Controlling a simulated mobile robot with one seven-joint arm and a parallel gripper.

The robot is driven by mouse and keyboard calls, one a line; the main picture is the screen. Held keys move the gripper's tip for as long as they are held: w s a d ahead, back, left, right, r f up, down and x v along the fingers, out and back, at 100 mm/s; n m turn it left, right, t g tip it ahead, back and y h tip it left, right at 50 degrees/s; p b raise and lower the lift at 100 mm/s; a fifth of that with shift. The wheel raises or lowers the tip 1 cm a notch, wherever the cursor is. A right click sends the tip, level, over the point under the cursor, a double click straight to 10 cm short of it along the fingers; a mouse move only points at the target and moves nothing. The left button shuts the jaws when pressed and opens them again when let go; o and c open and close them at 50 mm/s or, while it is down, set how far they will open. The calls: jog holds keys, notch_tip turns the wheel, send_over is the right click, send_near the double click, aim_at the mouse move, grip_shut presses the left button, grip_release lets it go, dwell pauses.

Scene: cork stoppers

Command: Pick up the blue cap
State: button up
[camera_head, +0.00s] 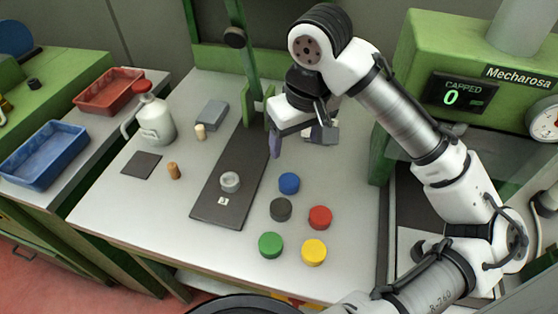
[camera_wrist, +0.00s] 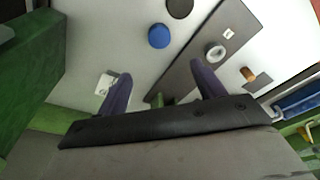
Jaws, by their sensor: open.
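The blue cap (camera_head: 289,183) lies on the white table, at the back of a group of round caps. It also shows in the wrist view (camera_wrist: 159,36), above and between my fingertips. My gripper (camera_head: 300,145) hangs above the table behind the blue cap, apart from it. In the wrist view my gripper (camera_wrist: 158,75) has its two purple fingers spread wide with nothing between them.
Dark grey (camera_head: 280,209), red (camera_head: 320,217), green (camera_head: 270,245) and yellow (camera_head: 313,252) caps lie in front of the blue one. A dark strip (camera_head: 215,200) with a grey ring (camera_head: 230,182) runs to the left. A green post (camera_head: 242,60) stands behind.

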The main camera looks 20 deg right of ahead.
send_over(289, 180)
jog(key=s, duration=0.1)
jog(key=f, duration=0.7)
jog(key=shift+s+d+f, duration=0.15)
jog(key=shift+d, duration=0.25)
jog(key=shift+w+a+f+p, duration=0.15)
jog(key=shift+f+p, duration=0.1)
jog(key=shift+f, duration=0.8)
jog(key=shift+w+a+f+p, duration=0.1)
jog(key=shift+w+f+p, duration=0.1)
jog(key=shift+f, duration=0.85)
jog(key=shift+w+a+f+p, duration=0.15)
jog(key=shift+f+p, duration=0.1)
jog(key=shift+f, duration=0.8)
jog(key=shift+c, duration=0.4)
jog(key=c, duration=1)
